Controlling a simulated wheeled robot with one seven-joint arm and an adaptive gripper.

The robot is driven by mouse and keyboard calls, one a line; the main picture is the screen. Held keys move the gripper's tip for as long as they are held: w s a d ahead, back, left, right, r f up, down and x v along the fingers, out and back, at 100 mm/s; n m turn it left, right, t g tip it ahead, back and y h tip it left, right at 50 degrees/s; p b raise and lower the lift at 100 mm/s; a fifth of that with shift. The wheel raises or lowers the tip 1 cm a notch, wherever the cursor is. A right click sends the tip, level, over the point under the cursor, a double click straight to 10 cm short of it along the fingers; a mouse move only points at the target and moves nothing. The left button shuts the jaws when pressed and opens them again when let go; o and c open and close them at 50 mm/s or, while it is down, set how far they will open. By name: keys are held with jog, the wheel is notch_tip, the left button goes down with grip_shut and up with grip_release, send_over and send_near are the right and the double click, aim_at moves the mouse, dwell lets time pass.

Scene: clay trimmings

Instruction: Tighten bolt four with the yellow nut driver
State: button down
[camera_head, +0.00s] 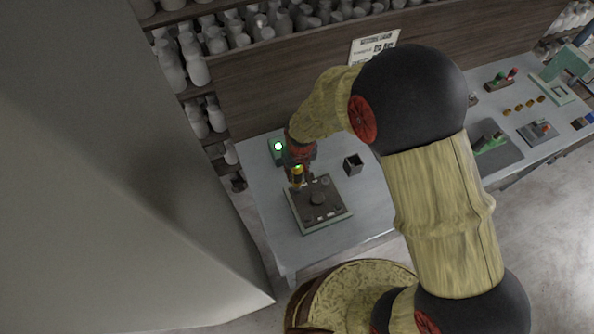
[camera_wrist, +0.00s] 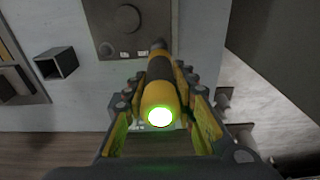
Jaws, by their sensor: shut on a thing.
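My gripper (camera_wrist: 160,110) is shut on the yellow nut driver (camera_wrist: 181,84), which has a dark middle band and a glowing green light on its end. In the head view the driver (camera_head: 297,171) hangs from my gripper (camera_head: 298,165) over the far left part of a dark plate (camera_head: 331,211) with a pale rim. The plate (camera_wrist: 103,19) also shows in the wrist view, with a round knob and small white labels. The driver's tip points toward the plate. I cannot tell whether it touches a bolt; the bolts are too small or hidden.
A small dark open box (camera_head: 353,164) stands behind the plate on the grey table (camera_head: 265,205). A green device with a lit lamp (camera_head: 278,147) stands behind my gripper. Shelves of pale bottles (camera_head: 195,62) are at the back left. Other trays and tools lie at the right.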

jog(key=shift+f+b, duration=0.4)
jog(key=shift+b, duration=0.2)
dwell(1.7)
jog(key=shift+s+d+f, duration=0.15)
jog(key=shift+s+f, duration=0.1)
dwell(2.5)
jog(key=shift+w+r+p, duration=0.15)
jog(key=shift+r+p, duration=0.25)
jog(key=shift+r, duration=0.5)
jog(key=shift+w+r+p, duration=0.1)
jog(key=shift+r+p, duration=1.15)
jog(key=shift+r, duration=1.05)
jog(key=shift+a, duration=0.2)
